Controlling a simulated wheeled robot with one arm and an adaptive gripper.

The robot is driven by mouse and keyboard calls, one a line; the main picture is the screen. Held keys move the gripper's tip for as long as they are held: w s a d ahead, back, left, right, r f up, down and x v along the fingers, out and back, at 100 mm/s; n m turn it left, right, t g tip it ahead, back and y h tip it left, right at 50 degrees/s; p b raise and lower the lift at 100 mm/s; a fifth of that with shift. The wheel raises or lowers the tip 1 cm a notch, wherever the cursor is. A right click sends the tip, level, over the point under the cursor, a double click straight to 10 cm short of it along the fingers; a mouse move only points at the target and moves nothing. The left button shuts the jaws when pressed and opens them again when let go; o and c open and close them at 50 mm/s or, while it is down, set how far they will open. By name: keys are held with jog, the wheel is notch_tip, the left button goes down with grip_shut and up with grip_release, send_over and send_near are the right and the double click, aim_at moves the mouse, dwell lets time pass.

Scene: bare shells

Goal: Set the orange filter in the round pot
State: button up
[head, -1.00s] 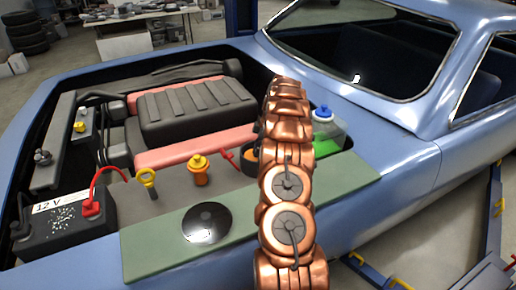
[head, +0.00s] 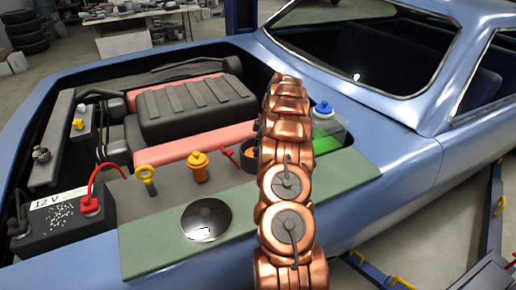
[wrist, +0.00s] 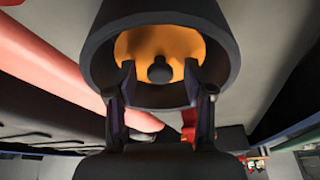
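The round pot (head: 248,157) is dark and stands on the engine bay's ledge, partly hidden behind my arm in the head view. In the wrist view the pot (wrist: 222,50) is large, and I look into its open mouth. The orange filter (wrist: 160,42), a disc with a dark knob at its middle, lies inside the pot. A bit of orange also shows there in the head view. My gripper (wrist: 160,74) has its two fingers apart, one on each side of the knob with a gap to it. My gripper is hidden behind my arm in the head view.
A green-filled bottle with a blue cap (head: 324,125) stands right of my arm. An orange capped part (head: 198,167), a yellow ring handle (head: 147,176) and a 12 V battery (head: 65,222) lie left. A dark disc (head: 206,220) lies on the green mat (head: 150,250).

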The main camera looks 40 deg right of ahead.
jog(key=shift+r+p, duration=0.6)
jog(key=shift+p, duration=0.05)
jog(key=b+v, duration=0.4)
jog(key=v, duration=0.7)
jog(key=shift+s+r, duration=0.15)
jog(key=shift+r, duration=0.15)
jog(key=shift+d, duration=0.1)
